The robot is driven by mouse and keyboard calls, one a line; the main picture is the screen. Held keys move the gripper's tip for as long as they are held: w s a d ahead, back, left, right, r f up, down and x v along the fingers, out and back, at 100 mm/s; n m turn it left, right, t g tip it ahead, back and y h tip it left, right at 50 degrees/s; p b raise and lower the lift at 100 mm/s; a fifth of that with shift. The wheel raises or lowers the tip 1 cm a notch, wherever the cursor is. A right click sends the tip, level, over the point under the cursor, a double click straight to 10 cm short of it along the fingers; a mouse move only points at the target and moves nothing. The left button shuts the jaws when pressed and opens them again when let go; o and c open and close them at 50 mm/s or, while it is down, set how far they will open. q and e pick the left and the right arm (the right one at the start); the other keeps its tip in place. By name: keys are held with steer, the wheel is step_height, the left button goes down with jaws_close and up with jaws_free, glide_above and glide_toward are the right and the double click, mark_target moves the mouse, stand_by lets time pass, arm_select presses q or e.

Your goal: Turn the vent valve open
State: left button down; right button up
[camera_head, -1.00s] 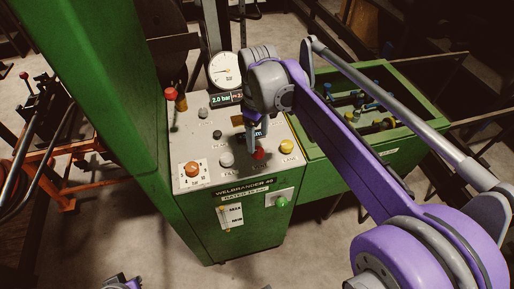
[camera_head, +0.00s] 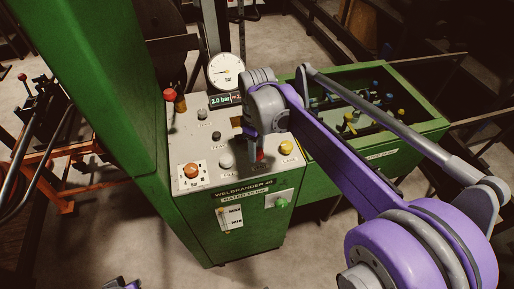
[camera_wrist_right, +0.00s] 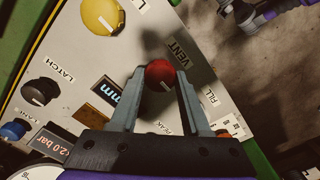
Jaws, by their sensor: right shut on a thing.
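The vent valve is a small red knob (camera_wrist_right: 160,73) with a white mark, beside the label VENT on the grey control panel (camera_wrist_right: 62,52). In the head view the red knob (camera_head: 261,155) is mostly hidden by my right gripper (camera_head: 256,156). In the right wrist view the two fingers of my right gripper (camera_wrist_right: 160,78) stand on either side of the knob, shut on it. Only a small purple and grey piece of my left arm shows at the bottom edge of the head view; its jaws cannot be made out.
A yellow knob (camera_head: 287,147), an orange knob (camera_head: 191,171) and a red-topped lever (camera_head: 170,95) stand on the panel. A round gauge (camera_head: 226,71) is behind, above a display reading 2.0 bar (camera_head: 221,100). A green bin (camera_head: 395,148) of fittings stands at right.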

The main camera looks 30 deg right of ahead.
jaws_close()
steer(key=shift+m, duration=0.3)
steer(key=m, duration=0.3)
steer(key=m+p, duration=0.1)
steer(key=m, duration=0.8)
steer(key=shift+m, duration=2.6)
